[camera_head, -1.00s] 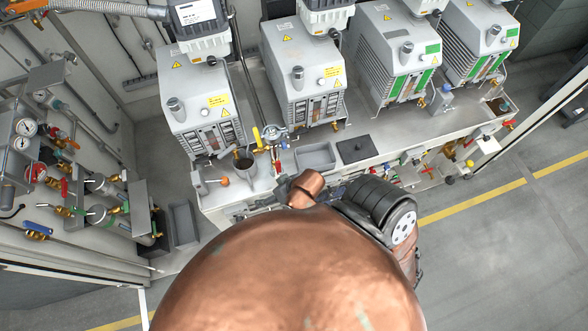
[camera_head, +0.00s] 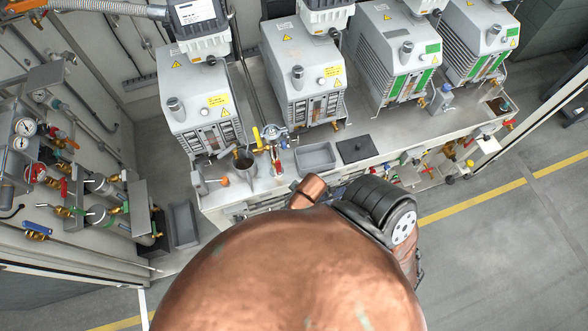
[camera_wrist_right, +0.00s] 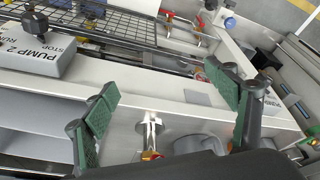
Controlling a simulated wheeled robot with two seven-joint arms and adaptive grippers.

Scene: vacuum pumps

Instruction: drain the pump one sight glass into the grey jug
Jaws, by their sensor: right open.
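The left-most grey pump (camera_head: 200,110) has a small windowed panel low on its front; I take it for pump one. In front of it, a grey open-topped jug (camera_head: 243,163) stands on the bench. Beside the jug is a small fitting with a red part (camera_head: 278,167) and a yellow lever (camera_head: 257,137). In the right wrist view my right gripper (camera_wrist_right: 168,84) is open, with green-padded fingers wide apart and nothing between them. Beyond the palm, a pale metal fitting (camera_wrist_right: 150,132) and a grey rounded thing (camera_wrist_right: 198,143) show. My left gripper is not in view.
A grey tray (camera_head: 315,156) and a dark square pad (camera_head: 358,149) lie on the bench. Pipework with gauges (camera_head: 25,128) fills the left wall. A box marked PUMP 2 (camera_wrist_right: 38,45) shows in the wrist view. My copper-coloured body hides the bench's front middle.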

